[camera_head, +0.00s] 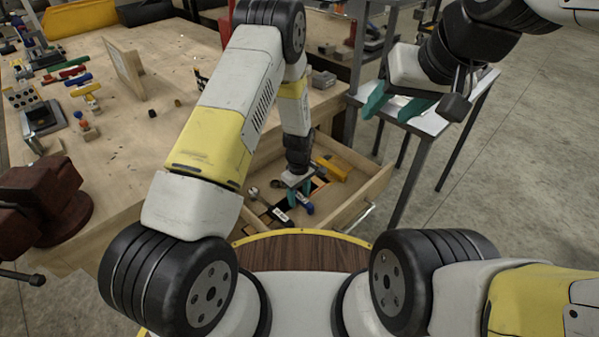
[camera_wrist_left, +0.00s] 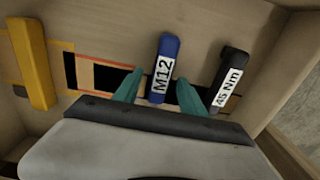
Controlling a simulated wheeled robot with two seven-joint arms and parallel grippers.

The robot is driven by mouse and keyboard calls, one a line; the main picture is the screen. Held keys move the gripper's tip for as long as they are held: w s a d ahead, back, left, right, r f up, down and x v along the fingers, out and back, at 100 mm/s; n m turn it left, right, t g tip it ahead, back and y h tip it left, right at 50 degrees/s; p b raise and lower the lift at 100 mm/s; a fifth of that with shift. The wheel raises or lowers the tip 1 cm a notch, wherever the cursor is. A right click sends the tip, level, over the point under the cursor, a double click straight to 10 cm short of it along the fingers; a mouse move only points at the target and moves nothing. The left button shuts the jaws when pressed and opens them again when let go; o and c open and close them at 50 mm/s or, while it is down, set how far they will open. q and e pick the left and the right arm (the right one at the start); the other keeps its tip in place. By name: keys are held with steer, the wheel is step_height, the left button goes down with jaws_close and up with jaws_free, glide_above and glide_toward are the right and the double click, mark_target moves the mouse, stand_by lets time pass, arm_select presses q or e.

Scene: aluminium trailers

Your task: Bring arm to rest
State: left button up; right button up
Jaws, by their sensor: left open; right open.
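My left gripper (camera_head: 300,192) reaches down into the open drawer (camera_head: 378,188). In the left wrist view its green fingers (camera_wrist_left: 160,92) are open, one on each side of a blue block labelled M12 (camera_wrist_left: 166,62). I cannot tell whether they touch it. In the head view the blue block (camera_head: 306,206) is partly hidden by the fingers. My right gripper (camera_head: 400,104) is open and empty, held in the air at the upper right in front of a grey metal stand.
A black tool labelled 45 Nm (camera_wrist_left: 231,78) and a yellow block (camera_wrist_left: 32,64) lie in the drawer beside the blue block. The workbench (camera_head: 150,70) holds a dark red vise (camera_head: 45,200) and several small tools. A metal stand (camera_head: 425,122) is right of the drawer. Floor at far right is clear.

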arm_select(q)
step_height(320, 180, up, 8)
steer(key=shift+w+r, duration=0.1)
steer(key=shift+r, duration=0.15)
steer(key=s+a+r+m+t+h, duration=0.1)
steer(key=s+a+r, duration=0.1)
steer(key=r, duration=0.7)
steer(key=s+a+r+m+t, duration=0.1)
steer(key=a+r+m, duration=0.15)
steer(key=r, duration=0.65)
steer(key=s+a+r+m+t+h, duration=0.1)
steer(key=s+a+r, duration=0.1)
steer(key=r, duration=0.6)
steer(key=s+a+r+m+t, duration=0.1)
steer(key=s+a+r+m, duration=0.1)
steer(key=s+r, duration=0.4)
steer(key=s+a+r+m+t, duration=0.2)
steer(key=s+r, duration=0.4)
steer(key=s, duration=0.5)
steer(key=a+m, duration=0.1)
steer(key=a, duration=0.1)
steer(key=shift+s+a+r, duration=0.2)
steer(key=shift+a+r, duration=0.1)
steer(key=shift+a, duration=0.05)
